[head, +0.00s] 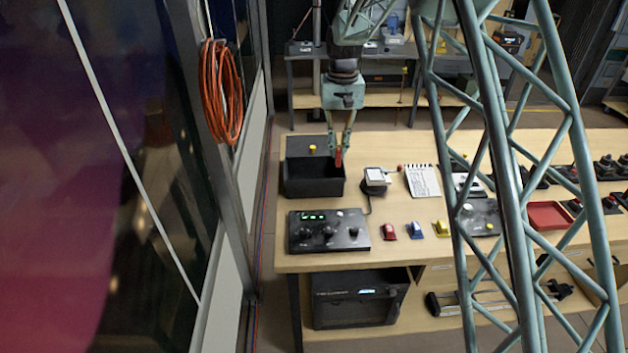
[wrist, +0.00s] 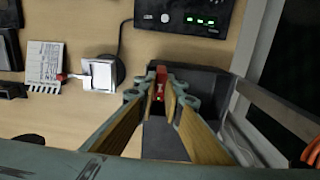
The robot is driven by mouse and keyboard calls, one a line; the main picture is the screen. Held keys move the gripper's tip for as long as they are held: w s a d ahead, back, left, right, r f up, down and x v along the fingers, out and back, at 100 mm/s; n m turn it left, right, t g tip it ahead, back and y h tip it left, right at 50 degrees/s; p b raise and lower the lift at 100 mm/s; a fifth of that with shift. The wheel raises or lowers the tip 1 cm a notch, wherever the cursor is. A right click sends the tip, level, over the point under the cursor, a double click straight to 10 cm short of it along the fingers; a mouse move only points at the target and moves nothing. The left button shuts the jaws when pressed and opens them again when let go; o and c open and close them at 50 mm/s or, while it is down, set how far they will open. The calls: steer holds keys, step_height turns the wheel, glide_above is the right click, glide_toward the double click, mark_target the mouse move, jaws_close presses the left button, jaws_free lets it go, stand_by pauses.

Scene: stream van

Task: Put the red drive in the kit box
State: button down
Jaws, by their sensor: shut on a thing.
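The red drive (head: 338,158) is held upright between the fingertips of my gripper (head: 341,152). It also shows in the wrist view (wrist: 161,80), pinched between the two fingers (wrist: 163,92). The kit box, taken to be the dark open box (head: 313,188), stands at the table's left end. My gripper is at the box's right side in the head view, with the drive near the rim. In the wrist view the dark box (wrist: 207,82) lies beneath and to the right of the fingers. I cannot tell the drive's exact height above it. Much of the box interior is hidden.
A black control panel (head: 328,231) lies in front of the box. A small white-topped device (head: 375,177) and a striped clapperboard (head: 422,181) are to the right. A red tray (head: 548,215) is farther right.

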steer(key=w+a+f+p, duration=0.1)
steer(key=w+a+f, duration=0.2)
steer(key=a, duration=0.5)
steer(key=shift+f+p, duration=0.2)
steer(key=shift+p, duration=0.1)
steer(key=shift+w+f, duration=0.1)
steer(key=shift+f, duration=3)
steer(key=shift+f, duration=1.9)
steer(key=shift+f, duration=0.15)
steer(key=c, duration=2.7)
jaws_free()
steer(key=shift+c, duration=0.2)
